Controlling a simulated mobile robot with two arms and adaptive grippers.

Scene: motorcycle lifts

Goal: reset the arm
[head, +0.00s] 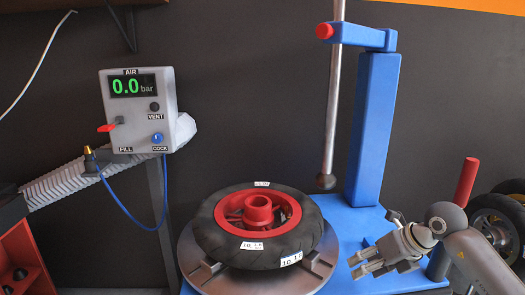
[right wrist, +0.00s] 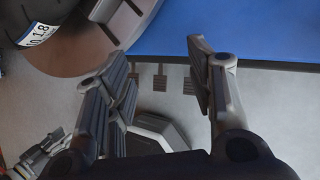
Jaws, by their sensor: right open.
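The tyre changer's blue column (head: 372,130) stands behind the turntable. Its blue top arm (head: 365,38) reaches left and has a red knob (head: 324,31). A vertical steel rod (head: 332,110) hangs from it, ending in a dark head (head: 326,182) above and behind the tyre's right side. The tyre (head: 215,235) with a red rim lies flat on the turntable (head: 312,272). My right gripper (head: 356,264) is open and empty right of the turntable, pointing left. In the right wrist view its fingers (right wrist: 157,52) are apart with nothing between.
A red-handled lever (head: 466,182) rises behind my right wrist. Wheels (head: 497,225) stand at far right. An air box (head: 140,108) reading 0.0 bar is at left, with a blue hose (head: 128,212). Several pedals (right wrist: 160,80) show at the blue base's edge (right wrist: 260,52).

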